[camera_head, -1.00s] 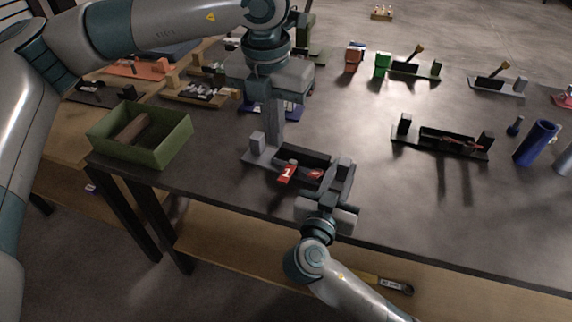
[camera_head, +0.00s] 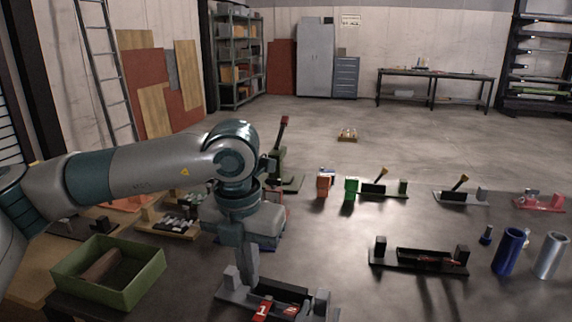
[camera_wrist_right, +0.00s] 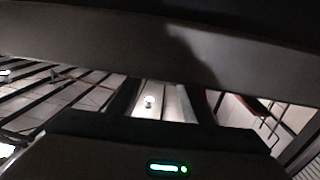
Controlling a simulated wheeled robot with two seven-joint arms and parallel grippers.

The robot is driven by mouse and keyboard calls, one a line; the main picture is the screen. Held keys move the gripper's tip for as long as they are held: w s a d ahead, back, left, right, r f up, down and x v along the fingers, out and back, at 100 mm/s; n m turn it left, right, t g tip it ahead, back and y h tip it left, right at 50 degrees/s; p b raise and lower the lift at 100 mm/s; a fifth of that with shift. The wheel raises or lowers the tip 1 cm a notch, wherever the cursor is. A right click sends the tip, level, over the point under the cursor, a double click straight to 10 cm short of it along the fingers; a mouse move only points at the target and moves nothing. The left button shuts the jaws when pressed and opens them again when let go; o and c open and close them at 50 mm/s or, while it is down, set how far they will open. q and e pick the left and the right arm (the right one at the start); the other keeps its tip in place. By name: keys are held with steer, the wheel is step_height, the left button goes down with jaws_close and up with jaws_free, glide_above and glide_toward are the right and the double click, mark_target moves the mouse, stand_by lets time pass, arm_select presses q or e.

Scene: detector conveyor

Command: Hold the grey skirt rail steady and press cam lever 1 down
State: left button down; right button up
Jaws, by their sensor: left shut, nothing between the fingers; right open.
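The grey skirt rail (camera_head: 232,291) lies at the bottom edge of the head view, its front part cut off. Cam lever 1 (camera_head: 262,310), a red tab marked 1, sits on its front side. A second red tab (camera_head: 290,309) is to its right. My left gripper (camera_head: 251,284) points down with shut, empty fingers at the rail's back side, behind lever 1; I cannot tell whether it touches. My right gripper is outside the head view. In the right wrist view my right gripper (camera_wrist_right: 160,100) shows only as dark, close parts; its fingertips are unclear.
A green bin (camera_head: 140,292) with a brown block stands at the left. A black fixture (camera_head: 385,262), a blue cylinder (camera_head: 508,252) and a silver cylinder (camera_head: 550,256) are at the right. Small fixtures line the back of the table. Bare tabletop lies right of the rail.

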steer(key=v, duration=0.9)
steer(key=shift+r, duration=0.1)
steer(key=shift+s, duration=0.1)
